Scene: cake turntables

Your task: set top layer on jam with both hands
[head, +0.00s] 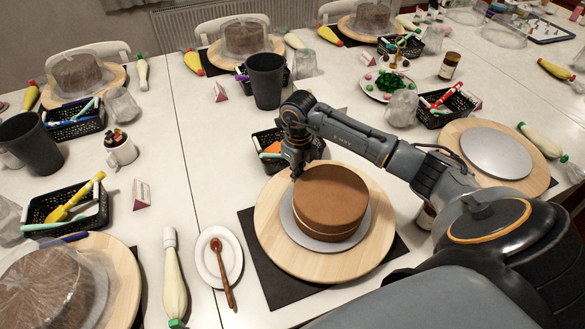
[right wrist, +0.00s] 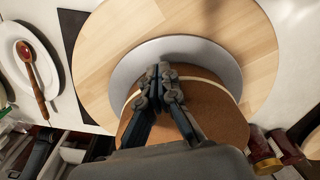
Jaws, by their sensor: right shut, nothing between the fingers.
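A round brown cake (head: 333,195) sits on a silver board (head: 292,226) on a wooden turntable (head: 270,245). A thin pale line runs around its side, with a brown layer above and below it. No jam shows on the cake. My right gripper (head: 297,175) is at the cake's far left edge, shut and empty. In the right wrist view the gripper (right wrist: 163,72) is shut in front of the cake (right wrist: 215,105), above the silver board (right wrist: 190,48); I cannot tell whether it touches the cake. My left gripper is out of view.
A white plate (head: 235,256) with a wooden spoon (head: 224,275) and a piping bag (head: 174,280) lie left of the turntable. A black basket (head: 262,140) stands behind the gripper. A dark cup (head: 267,82) is farther back. An empty turntable (head: 535,182) is at the right.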

